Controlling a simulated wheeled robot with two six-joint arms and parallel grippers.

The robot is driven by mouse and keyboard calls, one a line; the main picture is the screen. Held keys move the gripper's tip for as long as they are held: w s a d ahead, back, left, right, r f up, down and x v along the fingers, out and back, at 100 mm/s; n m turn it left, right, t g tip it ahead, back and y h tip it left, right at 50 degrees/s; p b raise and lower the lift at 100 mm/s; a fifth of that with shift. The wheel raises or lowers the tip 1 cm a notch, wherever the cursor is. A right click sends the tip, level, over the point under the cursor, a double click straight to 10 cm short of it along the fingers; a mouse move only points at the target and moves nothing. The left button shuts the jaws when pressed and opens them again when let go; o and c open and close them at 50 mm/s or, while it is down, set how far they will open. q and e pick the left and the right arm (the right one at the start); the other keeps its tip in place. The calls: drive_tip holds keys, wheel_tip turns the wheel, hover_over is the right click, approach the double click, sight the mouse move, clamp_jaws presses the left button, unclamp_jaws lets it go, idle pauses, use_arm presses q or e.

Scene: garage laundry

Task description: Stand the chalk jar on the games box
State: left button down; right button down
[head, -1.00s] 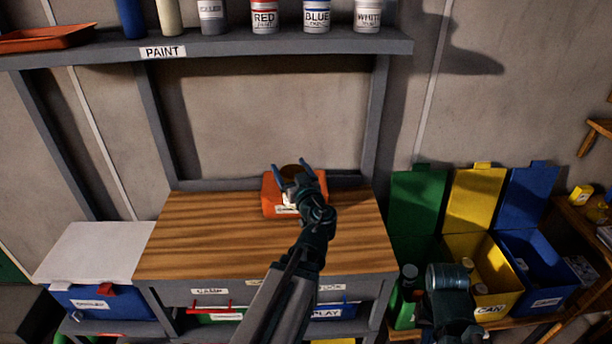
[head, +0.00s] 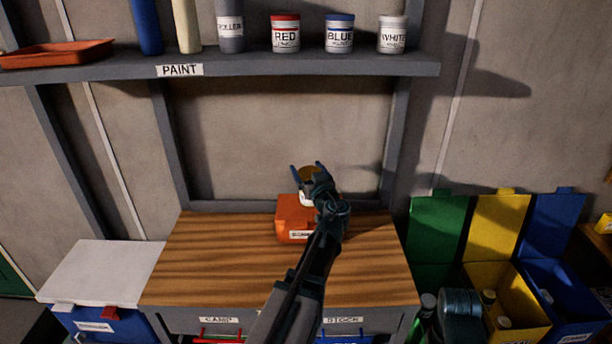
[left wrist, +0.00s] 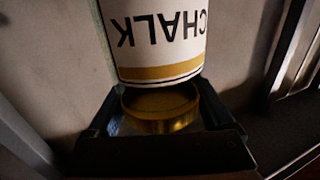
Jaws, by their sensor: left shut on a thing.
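The chalk jar (head: 305,200) is white with a gold-brown lid, and it is upright over the orange box. My left gripper (head: 309,170) is shut on the jar at its lid, with a finger on each side. In the left wrist view the jar (left wrist: 160,38) shows its CHALK label upside down, with the lid between the fingers (left wrist: 160,112). The orange box (head: 290,222), likely the games box, sits at the back of the wooden worktop; its front label is partly hidden by my arm. I cannot tell whether the jar's base touches the box. My right gripper is out of view.
The worktop (head: 215,265) is otherwise clear. Above it runs a PAINT shelf (head: 110,68) with tins, bottles and an orange tray. A white-lidded blue box (head: 105,275) stands at left. Green, yellow and blue open bins (head: 497,230) stand at right.

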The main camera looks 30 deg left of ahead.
use_arm(q)
drive_tip(key=w+f+b, duration=0.1)
drive_tip(key=f+b, duration=0.1)
drive_tip(key=w+a+f+b, duration=0.1)
drive_tip(key=shift+w+a+f+b, duration=0.15)
drive_tip(key=shift+a+f+b, duration=0.05)
drive_tip(key=shift+f+b, duration=0.2)
drive_tip(key=shift+f, duration=0.2)
unclamp_jaws()
drive_tip(key=shift+r, duration=0.1)
